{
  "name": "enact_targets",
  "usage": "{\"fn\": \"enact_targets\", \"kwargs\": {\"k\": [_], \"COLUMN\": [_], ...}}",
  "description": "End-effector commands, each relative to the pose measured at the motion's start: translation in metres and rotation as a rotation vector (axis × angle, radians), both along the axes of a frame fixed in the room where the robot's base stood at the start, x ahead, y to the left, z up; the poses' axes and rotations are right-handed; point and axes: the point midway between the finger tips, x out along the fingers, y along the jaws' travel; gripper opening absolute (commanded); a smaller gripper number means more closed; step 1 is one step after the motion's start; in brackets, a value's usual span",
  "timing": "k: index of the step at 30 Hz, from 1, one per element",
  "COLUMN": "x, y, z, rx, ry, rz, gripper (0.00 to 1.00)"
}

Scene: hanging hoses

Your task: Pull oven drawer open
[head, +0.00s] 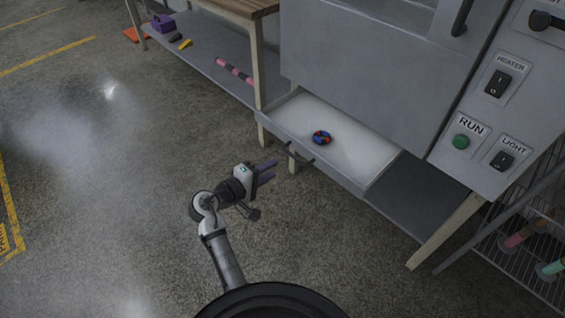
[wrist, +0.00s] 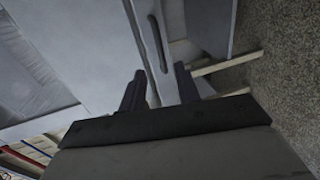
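The oven drawer (head: 359,155) stands pulled out below the grey oven body in the head view, with its pale inside showing. Its dark bar handle (head: 299,153) is on the drawer front. The dark handle (wrist: 158,45) shows beyond the fingertips, roughly in line with the gap.
A small red and blue ring (head: 321,138) lies in the drawer. A wooden-legged bench with a low shelf (head: 205,62) stands left of the oven. A wire rack (head: 520,262) is at the lower right. The concrete floor (head: 110,190) to the left is clear.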

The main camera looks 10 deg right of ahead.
Motion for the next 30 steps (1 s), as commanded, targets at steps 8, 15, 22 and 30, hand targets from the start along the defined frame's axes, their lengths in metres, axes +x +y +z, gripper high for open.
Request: {"fn": "enact_targets", "kwargs": {"k": [8,15,22,30], "x": [-0.025,-0.029,-0.029,-0.021], "y": [0.033,0.037,0.037,0.048], "z": [0.008,0.010,0.010,0.019], "rx": [0.000,0.000,0.000,0.025], "ry": [0.000,0.000,0.000,-0.027], "rz": [0.002,-0.001,0.000,0.044], "gripper": [0.32,0.32,0.32,0.32]}}
